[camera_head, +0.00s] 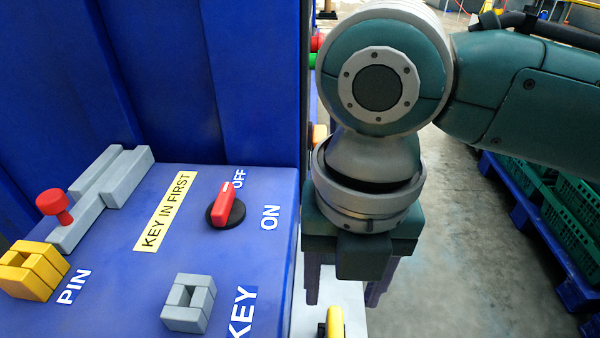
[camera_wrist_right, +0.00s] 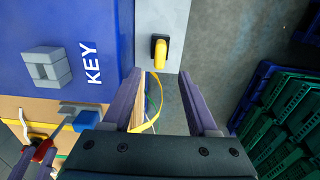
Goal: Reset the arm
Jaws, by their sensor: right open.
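My right gripper (camera_head: 342,290) hangs fingers down at the right edge of the blue panel, in front of a light grey plate. In the right wrist view its two fingers (camera_wrist_right: 160,105) are apart with nothing between them. Part of the gripper is hidden behind my wrist in the head view. My right arm comes in from the right, bent at the big round joint.
The blue panel (camera_head: 120,300) bears a red switch (camera_head: 227,207), a grey key block (camera_head: 188,303), a yellow pin block (camera_head: 32,270) and a red knob (camera_head: 54,204). A yellow handle (camera_head: 335,322) sits right of it. Green crates (camera_head: 575,207) stand at right; floor between is clear.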

